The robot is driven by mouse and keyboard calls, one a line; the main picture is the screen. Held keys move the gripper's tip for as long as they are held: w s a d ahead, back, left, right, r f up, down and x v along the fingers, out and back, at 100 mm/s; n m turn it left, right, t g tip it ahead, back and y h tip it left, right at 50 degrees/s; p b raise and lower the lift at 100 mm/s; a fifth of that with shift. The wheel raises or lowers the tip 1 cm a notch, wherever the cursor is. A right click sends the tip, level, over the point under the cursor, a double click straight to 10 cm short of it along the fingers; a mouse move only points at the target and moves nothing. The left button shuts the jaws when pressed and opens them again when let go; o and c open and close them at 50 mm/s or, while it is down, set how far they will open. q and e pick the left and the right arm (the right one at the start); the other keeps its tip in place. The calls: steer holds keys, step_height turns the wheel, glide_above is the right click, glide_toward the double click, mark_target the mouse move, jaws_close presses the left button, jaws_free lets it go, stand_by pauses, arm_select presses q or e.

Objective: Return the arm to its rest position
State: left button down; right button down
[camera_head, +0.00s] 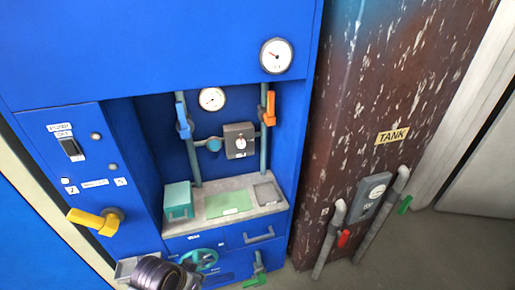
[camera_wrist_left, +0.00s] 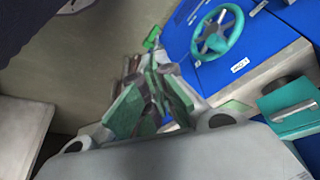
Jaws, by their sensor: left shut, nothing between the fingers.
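My left arm's dark, ringed end (camera_head: 152,272) shows at the bottom edge of the head view, in front of the blue cabinet's lower part, near the teal handwheel (camera_head: 200,260). In the left wrist view my left gripper (camera_wrist_left: 155,85) has its green-padded fingers shut, with nothing held between them. The teal handwheel also shows in the left wrist view (camera_wrist_left: 217,33), to the right of the fingers and apart from them in the picture. My right gripper is not in view.
The blue cabinet (camera_head: 150,50) has a yellow lever (camera_head: 95,220) at its left and a shelf with a teal box (camera_head: 178,201) and a green mat (camera_head: 228,203). A rusty tank (camera_head: 385,95) with pipes and a red handle (camera_head: 343,238) stands at the right. Grey floor (camera_head: 440,250) is clear there.

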arm_select(q)
steer(key=s+a+r+n+y, duration=0.1)
steer(key=s+a+n+y, duration=0.1)
steer(key=s+a+n, duration=0.15)
steer(key=s+a+f+g, duration=0.1)
steer(key=a+f, duration=0.2)
steer(key=f, duration=3)
steer(key=s+a+f, duration=0.4)
steer(key=s+f, duration=0.5)
steer(key=s, duration=0.1)
steer(key=s+a+f+m+g, duration=0.1)
steer(key=s+a+f, duration=0.2)
steer(key=s+f, duration=0.7)
steer(key=shift+s+a+f, duration=0.25)
steer(key=shift+s+a, duration=0.1)
steer(key=shift+s, duration=0.3)
steer(key=shift+s+g, duration=0.1)
steer(key=shift+g, duration=0.2)
